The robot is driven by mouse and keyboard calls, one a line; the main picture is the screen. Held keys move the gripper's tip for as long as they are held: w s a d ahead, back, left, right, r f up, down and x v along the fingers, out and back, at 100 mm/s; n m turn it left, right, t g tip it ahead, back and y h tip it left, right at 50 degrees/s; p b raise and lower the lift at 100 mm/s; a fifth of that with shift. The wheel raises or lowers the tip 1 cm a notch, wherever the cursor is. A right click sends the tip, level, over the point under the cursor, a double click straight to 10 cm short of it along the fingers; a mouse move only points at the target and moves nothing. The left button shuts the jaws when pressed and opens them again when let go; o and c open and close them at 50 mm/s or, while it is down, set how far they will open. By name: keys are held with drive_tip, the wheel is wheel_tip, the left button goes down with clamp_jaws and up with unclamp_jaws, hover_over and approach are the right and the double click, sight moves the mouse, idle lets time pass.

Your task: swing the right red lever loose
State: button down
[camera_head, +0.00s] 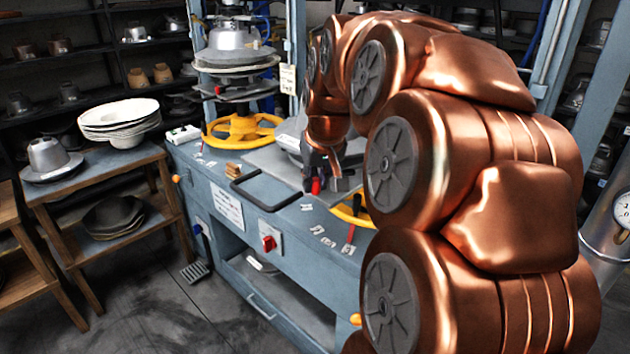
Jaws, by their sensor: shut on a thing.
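My gripper (328,180) is low over the bench top on the right side of the press, seen from behind and partly hidden by my copper arm. It is shut on a red lever (315,186), whose red end shows at the fingertips. The rest of this lever and its pivot are hidden by the gripper and arm. The blue-grey press bench (190,160) stands below it.
A second thin red handle (351,233) stands near a yellow handwheel (350,210), partly behind my arm. Another yellow handwheel (240,130) is at the left. A black bar handle (262,190) and a red switch (268,243) are at the bench front. A wooden table (75,185) stands left.

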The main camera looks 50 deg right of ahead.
drive_tip(key=shift+d, duration=0.1)
drive_tip(key=shift+d+f+n+y+b, duration=0.15)
drive_tip(key=shift+n+y+b, duration=0.15)
drive_tip(key=shift+n+b, duration=0.55)
drive_tip(key=shift+s+d+n+t+y+b, duration=0.15)
drive_tip(key=shift+d+n+t+y+b, duration=0.05)
drive_tip(key=shift+n+b, duration=0.35)
drive_tip(key=shift+s+d+n+t+y+b, duration=0.2)
drive_tip(key=shift+n+b, duration=0.25)
drive_tip(key=shift+n, duration=0.15)
drive_tip(key=shift+s+d+r+n+y+b, duration=0.1)
drive_tip(key=shift+d+n+y+b, duration=0.15)
drive_tip(key=shift+n, duration=0.5)
drive_tip(key=shift+d+r+n+y+b, duration=0.1)
drive_tip(key=shift+d+n+y, duration=0.2)
drive_tip(key=shift+n, duration=0.4)
drive_tip(key=shift+s+d+n+y+b, duration=0.1)
drive_tip(key=shift+n+y+b, duration=0.2)
drive_tip(key=shift+n, duration=0.45)
drive_tip(key=c, duration=1)
unclamp_jaws()
drive_tip(key=shift+c, duration=0.2)
